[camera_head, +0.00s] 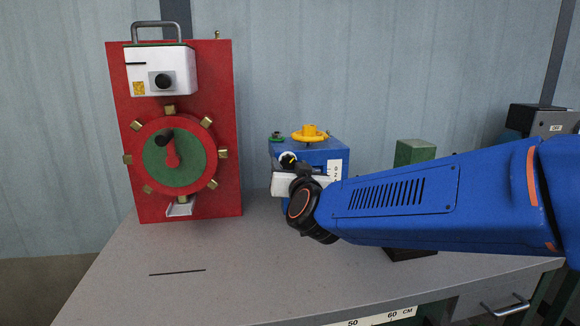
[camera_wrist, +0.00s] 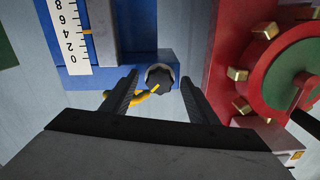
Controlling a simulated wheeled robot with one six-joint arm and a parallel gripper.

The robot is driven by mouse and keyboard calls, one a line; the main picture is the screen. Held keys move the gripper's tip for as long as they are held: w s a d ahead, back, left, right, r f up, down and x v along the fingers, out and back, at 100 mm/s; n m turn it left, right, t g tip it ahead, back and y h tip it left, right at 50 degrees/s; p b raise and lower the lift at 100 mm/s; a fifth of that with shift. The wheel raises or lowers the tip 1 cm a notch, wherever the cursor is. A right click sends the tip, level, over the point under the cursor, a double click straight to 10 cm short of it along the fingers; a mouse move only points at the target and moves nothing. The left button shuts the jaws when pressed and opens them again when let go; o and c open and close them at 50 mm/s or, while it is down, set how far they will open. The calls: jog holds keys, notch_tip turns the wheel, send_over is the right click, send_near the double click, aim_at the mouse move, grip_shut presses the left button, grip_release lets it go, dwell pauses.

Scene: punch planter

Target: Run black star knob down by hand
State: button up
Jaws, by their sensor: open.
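The black star knob (camera_wrist: 160,80) shows in the wrist view, dark and lobed with a yellow mark and a pale collar around it. It sits at the edge of the blue fixture (camera_wrist: 150,60). My gripper (camera_wrist: 159,84) is open, with one dark finger on each side of the knob and a visible gap on both sides. How deep the fingers reach along the knob is hard to tell. In the head view the blue fixture (camera_head: 313,152) stands on the bench, and my arm partly hides it and the knob area.
A red panel (camera_head: 220,120) with a green-centred wheel and brass lugs stands left; its wheel (camera_wrist: 285,75) is right of my gripper in the wrist view. A yellow handwheel (camera_head: 310,134) tops the blue fixture. A green block (camera_head: 415,151) is behind my arm. The bench front-left (camera_head: 160,295) is clear.

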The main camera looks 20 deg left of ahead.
jog(key=shift+w+a, duration=0.1)
jog(key=shift+w, duration=0.1)
jog(key=c, duration=1)
jog(key=shift+c, duration=0.2)
jog(key=shift+m, duration=0.3)
jog(key=shift+m, duration=2.8)
